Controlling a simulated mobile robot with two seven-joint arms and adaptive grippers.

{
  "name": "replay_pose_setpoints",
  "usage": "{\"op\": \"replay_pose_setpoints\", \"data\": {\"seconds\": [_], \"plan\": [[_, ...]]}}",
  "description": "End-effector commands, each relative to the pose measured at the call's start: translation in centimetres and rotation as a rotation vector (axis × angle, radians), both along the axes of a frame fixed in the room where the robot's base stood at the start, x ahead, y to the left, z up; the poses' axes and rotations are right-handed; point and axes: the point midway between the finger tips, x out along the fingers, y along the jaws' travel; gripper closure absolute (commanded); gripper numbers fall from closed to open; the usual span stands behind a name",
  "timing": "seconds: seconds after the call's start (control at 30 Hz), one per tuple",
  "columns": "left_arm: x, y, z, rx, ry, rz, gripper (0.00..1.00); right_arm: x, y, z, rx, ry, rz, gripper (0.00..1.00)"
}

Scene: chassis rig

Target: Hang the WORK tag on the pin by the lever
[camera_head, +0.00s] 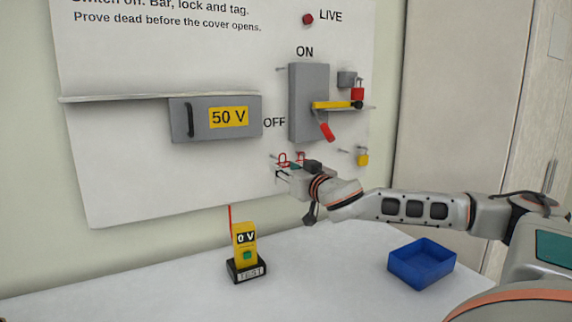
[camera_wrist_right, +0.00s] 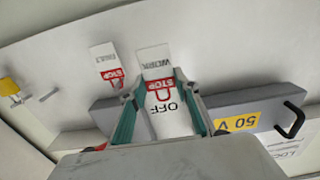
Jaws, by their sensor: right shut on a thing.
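A white tag with a red STOP band (camera_wrist_right: 158,68) and a red loop sits between the fingers of my right gripper (camera_wrist_right: 162,98), which is shut on it. Its lettering is upside down and too small to read surely as WORK. A second tag, which seems to read FAULT (camera_wrist_right: 104,60), hangs beside it. In the head view my right gripper (camera_head: 283,172) is at the board below the lever box, with red loops (camera_head: 299,157) by it. The lever (camera_head: 326,131) points down toward OFF. Thin pins stick out near the box, at its upper left (camera_head: 281,69) and right (camera_head: 371,107).
A yellow bar (camera_head: 333,105) and red padlock (camera_head: 357,94) are at the lever box (camera_head: 306,75). A yellow padlock (camera_head: 362,158) hangs lower right. The 50 V cover (camera_head: 187,135) is left. A tester (camera_head: 244,245) and blue tray (camera_head: 447,268) stand on the table (camera_head: 330,285).

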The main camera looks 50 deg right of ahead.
Motion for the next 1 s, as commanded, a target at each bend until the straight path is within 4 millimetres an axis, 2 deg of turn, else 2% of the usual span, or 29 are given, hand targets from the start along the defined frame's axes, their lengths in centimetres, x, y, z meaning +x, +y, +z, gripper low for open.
{"op": "replay_pose_setpoints", "data": {"seconds": [0.03, 0.47, 0.7, 1.0], "plan": [[-0.1, 0.1, 0.3, 0.001, 0.000, 0.000, 0.65, -0.4, 0.1, 0.5, 0.000, -0.003, 0.000, 0.79], [-0.4, 0.4, 0.9, 0.000, 0.009, 0.008, 0.65, -2.1, 0.7, 0.3, 0.000, 0.000, 0.002, 0.79], [-0.2, 0.0, 2.3, -0.017, -0.002, 0.009, 0.65, -3.2, 1.0, 0.3, -0.001, 0.000, 0.002, 0.79], [-1.2, -0.6, 2.3, -0.031, 0.019, 0.006, 0.65, -4.1, 1.3, 0.0, -0.001, 0.001, 0.002, 0.79]]}}
